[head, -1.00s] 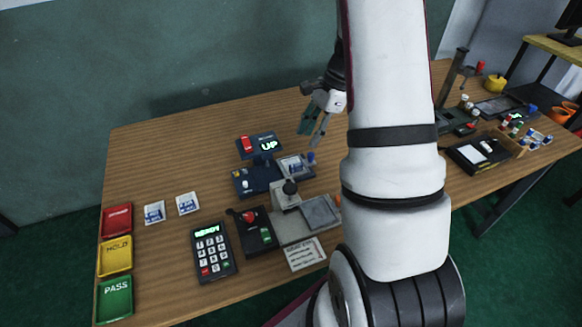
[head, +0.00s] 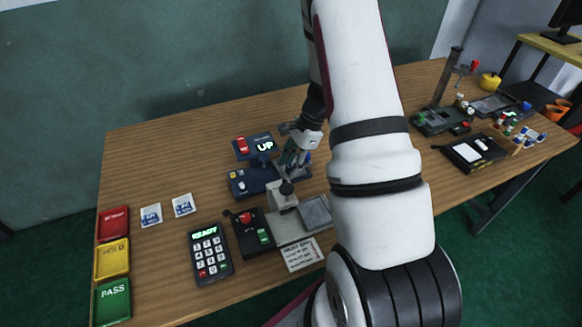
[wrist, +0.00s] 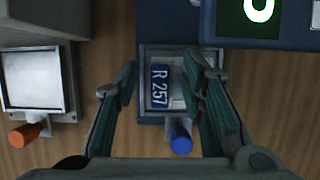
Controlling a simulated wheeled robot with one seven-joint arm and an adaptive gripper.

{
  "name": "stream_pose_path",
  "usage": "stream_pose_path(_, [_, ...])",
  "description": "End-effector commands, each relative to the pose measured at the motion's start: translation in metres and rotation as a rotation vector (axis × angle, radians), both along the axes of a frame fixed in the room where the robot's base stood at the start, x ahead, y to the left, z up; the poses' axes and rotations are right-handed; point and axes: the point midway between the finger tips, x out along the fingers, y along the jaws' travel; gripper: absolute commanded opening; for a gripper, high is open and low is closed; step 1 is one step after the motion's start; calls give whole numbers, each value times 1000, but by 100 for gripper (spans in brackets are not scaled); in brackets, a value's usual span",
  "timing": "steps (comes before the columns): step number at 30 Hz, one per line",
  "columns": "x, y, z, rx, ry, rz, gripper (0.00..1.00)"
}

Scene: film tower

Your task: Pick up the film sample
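A film sample (wrist: 161,88) with a dark blue label reading "R 257" lies in the square grey-framed holder (wrist: 146,112) of a dark blue device in the wrist view. My gripper (wrist: 163,78) is open above it, one finger over each side of the holder. It looks empty, and I cannot tell whether the fingers touch the sample. In the head view my gripper (head: 290,158) covers most of the holder and sample. Two white and blue cards, one left (head: 151,215) and one right (head: 184,205), lie on the table.
A blue knob (wrist: 181,139) sticks out at the holder's front. A press-like stand (head: 284,194), a keypad (head: 209,252) and red, yellow and green trays (head: 112,261) are nearer. The back-left table is clear.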

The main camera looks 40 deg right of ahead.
Motion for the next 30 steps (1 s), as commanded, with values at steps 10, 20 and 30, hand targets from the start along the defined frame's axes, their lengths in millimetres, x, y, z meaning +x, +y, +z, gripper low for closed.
stream_pose_path(10, [0, 0, 0, 0, 0, 0, 0])
stream_pose_path(20, [0, 0, 0, 0, 0, 0, 0])
stream_pose_path(30, [1, 0, 22, -2, -3, 1, 0])
